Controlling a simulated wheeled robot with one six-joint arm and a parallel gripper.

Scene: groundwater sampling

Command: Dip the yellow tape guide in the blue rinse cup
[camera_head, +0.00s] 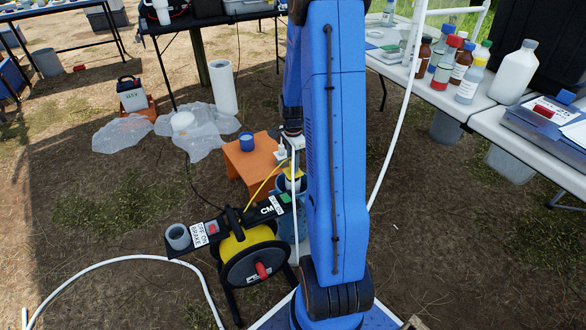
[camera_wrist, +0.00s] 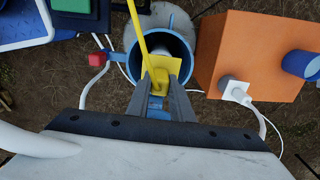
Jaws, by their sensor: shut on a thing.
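My gripper (camera_wrist: 161,88) points down and is shut on the yellow tape guide (camera_wrist: 165,67). The guide is at the mouth of a blue open-topped pipe (camera_wrist: 179,26); whether they touch cannot be told. The yellow tape runs from the guide toward the reel. In the head view the guide (camera_head: 294,173) shows beside my blue arm, which hides part of the pipe. The blue cup (camera_head: 247,141) stands upright on an orange block (camera_head: 240,165), left of my gripper. In the wrist view the cup (camera_wrist: 301,64) is at the right edge, apart from the guide.
A yellow and black tape reel (camera_head: 250,255) stands in front of the pipe. A white fitting with a cable (camera_wrist: 238,91) is at the block's near edge. A white hose (camera_head: 130,260) lies on the ground. A table with bottles (camera_head: 515,72) is at right.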

